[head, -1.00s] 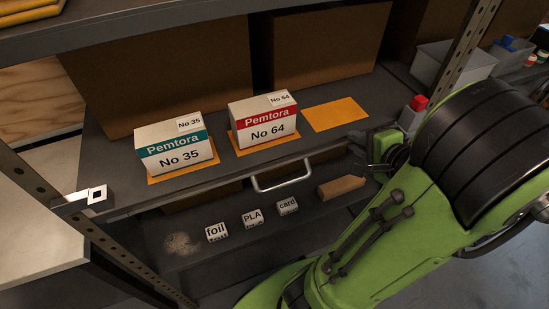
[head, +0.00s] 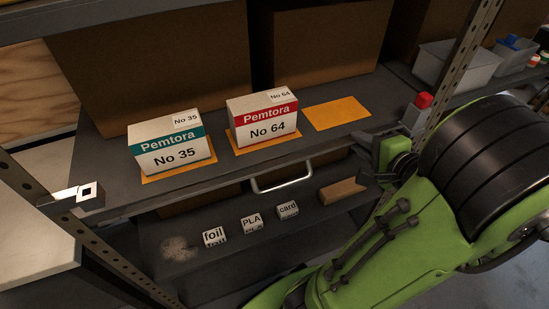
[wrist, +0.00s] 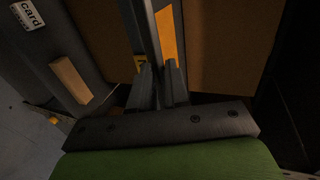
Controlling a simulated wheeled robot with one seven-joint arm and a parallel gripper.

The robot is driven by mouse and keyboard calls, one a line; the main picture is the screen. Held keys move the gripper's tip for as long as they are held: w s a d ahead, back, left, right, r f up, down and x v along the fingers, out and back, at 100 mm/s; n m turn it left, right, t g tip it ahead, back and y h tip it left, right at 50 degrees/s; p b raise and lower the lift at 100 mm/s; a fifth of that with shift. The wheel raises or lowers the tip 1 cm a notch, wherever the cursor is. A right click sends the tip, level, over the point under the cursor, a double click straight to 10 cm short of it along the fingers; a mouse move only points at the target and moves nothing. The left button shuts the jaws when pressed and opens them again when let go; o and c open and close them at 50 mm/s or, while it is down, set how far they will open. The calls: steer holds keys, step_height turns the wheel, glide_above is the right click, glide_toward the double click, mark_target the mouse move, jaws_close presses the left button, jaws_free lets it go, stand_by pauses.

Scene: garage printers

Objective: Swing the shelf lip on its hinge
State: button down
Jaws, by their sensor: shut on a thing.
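The shelf lip (head: 215,183) is a dark grey strip along the front edge of the middle shelf, with a pale bar handle (head: 283,180) on its front. My gripper (head: 367,151) is at the right end of the lip, beside the right shelf post. In the wrist view, its two dark fingers (wrist: 158,82) are close together on a grey strip that appears to be the lip (wrist: 143,28). The exact contact is partly hidden, and the hinge cannot be made out.
Two Pemtora boxes, No 35 (head: 168,144) and No 64 (head: 264,117), stand on orange mats beside an empty orange mat (head: 337,113). A red-capped grey piece (head: 424,100) stands near my gripper. Small labelled blocks (head: 251,223) and a wooden block (head: 342,190) lie on the shelf below.

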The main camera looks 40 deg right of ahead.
steer(key=shift+f+t+b, duration=0.15)
steer(key=shift+t+b, duration=0.25)
steer(key=shift+b, duration=0.3)
steer(key=c, duration=1)
jaws_free()
steer(key=shift+c, duration=0.2)
steer(key=p+v, duration=0.7)
steer(key=v, duration=0.8)
steer(key=shift+s, duration=0.35)
steer(key=shift+a, duration=0.15)
